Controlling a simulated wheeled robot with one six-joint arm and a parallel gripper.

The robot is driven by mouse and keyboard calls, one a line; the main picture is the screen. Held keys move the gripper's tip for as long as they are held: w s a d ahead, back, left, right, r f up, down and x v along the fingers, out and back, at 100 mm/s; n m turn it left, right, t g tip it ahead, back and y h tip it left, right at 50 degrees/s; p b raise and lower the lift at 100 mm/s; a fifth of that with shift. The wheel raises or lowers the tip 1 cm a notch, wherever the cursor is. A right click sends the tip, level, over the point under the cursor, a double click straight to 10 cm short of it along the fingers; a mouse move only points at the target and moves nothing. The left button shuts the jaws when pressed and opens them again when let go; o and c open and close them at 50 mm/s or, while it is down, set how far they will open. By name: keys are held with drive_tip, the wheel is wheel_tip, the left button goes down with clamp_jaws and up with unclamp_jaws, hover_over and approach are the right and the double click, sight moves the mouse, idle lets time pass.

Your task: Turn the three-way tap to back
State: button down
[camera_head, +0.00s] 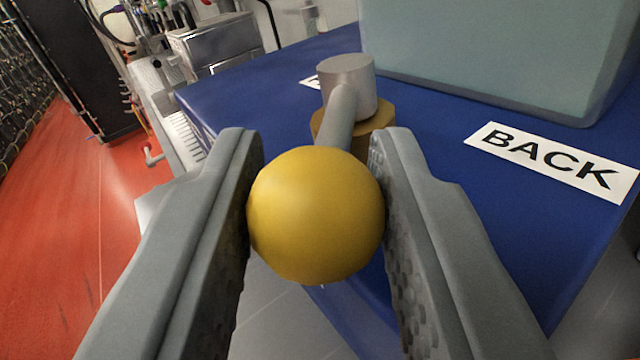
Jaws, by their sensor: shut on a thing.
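The three-way tap has a grey cylindrical hub (347,84) on a brass-coloured base (381,116), on top of a blue cabinet. A grey lever (341,116) runs from the hub toward me and ends in a yellow ball knob (315,215). My gripper (315,200) is shut on the yellow knob, with one finger on each side of it. A white label reading BACK (552,160) lies on the blue top to the right of the tap. Another white label (312,82) shows partly behind the hub; its text is mostly hidden.
A large pale grey-green box (485,50) stands on the blue top (440,135) behind the tap at the right. Metal equipment (215,45) stands at the back left. A red floor (70,215) with dark racks lies at the far left.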

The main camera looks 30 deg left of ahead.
drive_tip(key=c, duration=1.1)
unclamp_jaws()
drive_tip(key=shift+c, duration=0.2)
drive_tip(key=v, duration=1.7)
drive_tip(key=shift+s+d, duration=0.1)
drive_tip(key=s+a+r+t+h, duration=0.2)
drive_tip(key=s+a+r+h, duration=0.15)
drive_tip(key=a+r, duration=1.1)
drive_tip(key=s+a+r+m+t+h, duration=0.1)
drive_tip(key=s+a+r+h, duration=0.35)
drive_tip(key=s+a, duration=0.75)
drive_tip(key=s+a+r+m, duration=0.1)
drive_tip(key=s+a, duration=0.9)
drive_tip(key=s, duration=0.2)
drive_tip(key=s+a+f+g+y, duration=0.1)
drive_tip(key=s+a+f, duration=0.3)
drive_tip(key=s, duration=0.4)
drive_tip(key=s+a+f+g+y, duration=0.1)
drive_tip(key=s+a+f, duration=0.3)
drive_tip(key=s, duration=0.5)
drive_tip(key=shift+a+f+n+g+y, duration=0.4)
drive_tip(key=shift+f, duration=0.25)
